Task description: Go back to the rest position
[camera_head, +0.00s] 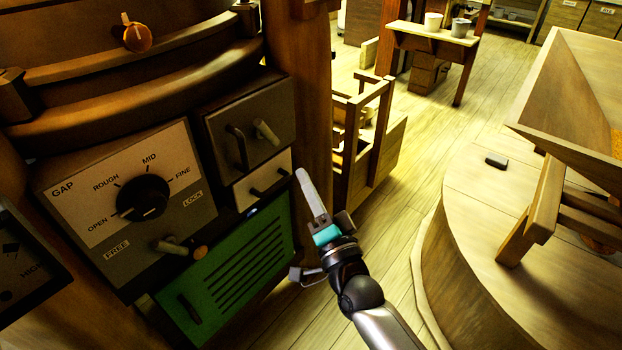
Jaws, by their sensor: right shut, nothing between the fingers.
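My right gripper (306,190) is in the middle of the head view, its arm coming in from the lower right. Its pale fingers point up and are shut with nothing between them. It shows in front of the right edge of the machine's panels, close to a small white drawer (250,191) with a dark handle; I cannot tell whether it touches anything. My left gripper is not in view.
On the left stands the machine with a GAP dial (142,198), a lever (172,246) and a green slatted door (238,271). A wooden hopper (570,95) and round wooden casing (480,215) stand on the right. Plank floor (410,200) lies clear between them.

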